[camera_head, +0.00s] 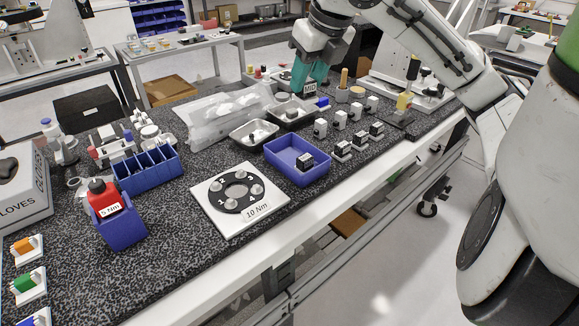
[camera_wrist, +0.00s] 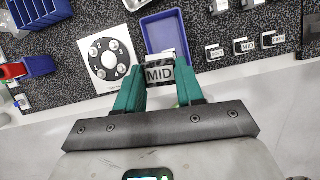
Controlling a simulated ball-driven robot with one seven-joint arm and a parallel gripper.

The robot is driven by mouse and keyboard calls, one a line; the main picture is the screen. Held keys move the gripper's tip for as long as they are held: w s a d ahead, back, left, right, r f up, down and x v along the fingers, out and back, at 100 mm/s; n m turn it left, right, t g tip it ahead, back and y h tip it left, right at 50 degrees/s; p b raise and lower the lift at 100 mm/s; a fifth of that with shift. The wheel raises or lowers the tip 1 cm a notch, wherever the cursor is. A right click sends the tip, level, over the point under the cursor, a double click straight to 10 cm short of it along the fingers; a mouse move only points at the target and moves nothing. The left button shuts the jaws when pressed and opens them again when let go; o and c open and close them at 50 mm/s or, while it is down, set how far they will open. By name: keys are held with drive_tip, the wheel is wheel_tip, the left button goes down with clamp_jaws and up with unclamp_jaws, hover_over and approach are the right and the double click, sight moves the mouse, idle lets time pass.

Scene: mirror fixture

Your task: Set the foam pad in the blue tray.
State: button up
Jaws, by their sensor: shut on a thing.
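In the wrist view the pad (camera_wrist: 160,74) sits between the fingertips. A small black and white block (camera_head: 306,162) shows in the tray. In the wrist view the held pad overlaps the near end of the tray (camera_wrist: 158,30) and hides part of it.
Several small labelled blocks (camera_head: 342,150) stand in rows right of the tray. A white plate with a black ring (camera_head: 240,195) lies to its left. Metal trays (camera_head: 254,134) and a clear plastic bag (camera_head: 215,115) lie behind. The white bench edge (camera_head: 330,180) runs in front.

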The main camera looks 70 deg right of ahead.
drive_tip(key=s+d+f+m+g+h, duration=0.1)
drive_tip(key=s+d+f+m, duration=0.2)
drive_tip(key=s+d+f, duration=0.4)
approach(285, 153)
drive_tip(key=shift+w+d+f+p, duration=0.15)
drive_tip(key=shift+w+d+p, duration=0.05)
drive_tip(key=shift+d+p, duration=0.2)
drive_tip(key=shift+w+f, duration=0.15)
drive_tip(key=shift+f, duration=1.55)
drive_tip(key=shift+f, duration=0.2)
drive_tip(key=o, duration=1)
drive_tip(key=shift+o, duration=0.2)
drive_tip(key=shift+r, duration=0.15)
